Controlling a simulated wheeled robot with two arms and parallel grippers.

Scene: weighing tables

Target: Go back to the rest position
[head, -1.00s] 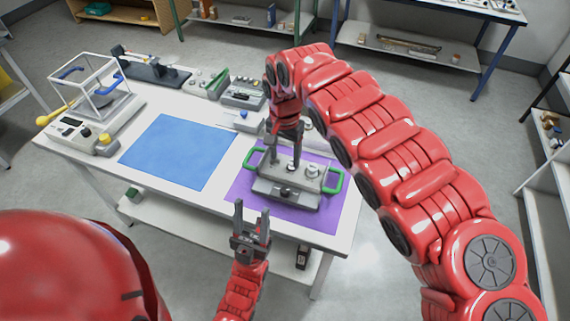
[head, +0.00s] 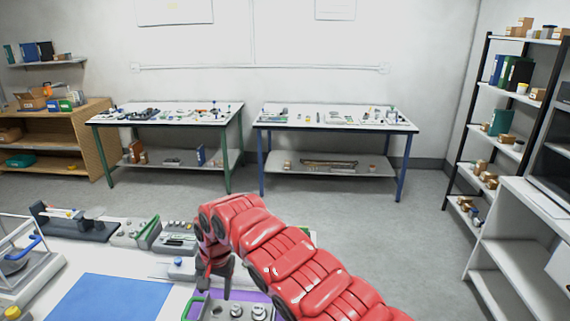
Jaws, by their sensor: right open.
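My right arm comes in from the lower right, bends over the table and points down. Its gripper (head: 227,289) is open and hangs just over the back of a grey device with green handles (head: 228,310) at the bottom edge. Whether a finger touches the device I cannot tell. The device sits on a purple mat (head: 255,296), which shows only in part. My left gripper is not in view.
The white near table (head: 60,262) holds a blue mat (head: 110,300), a clear-sided balance (head: 18,262) and grey weight boxes (head: 178,238). Behind lie open floor (head: 350,225), a green-legged table (head: 165,115) and a blue-legged table (head: 335,117). Shelves (head: 505,140) stand right.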

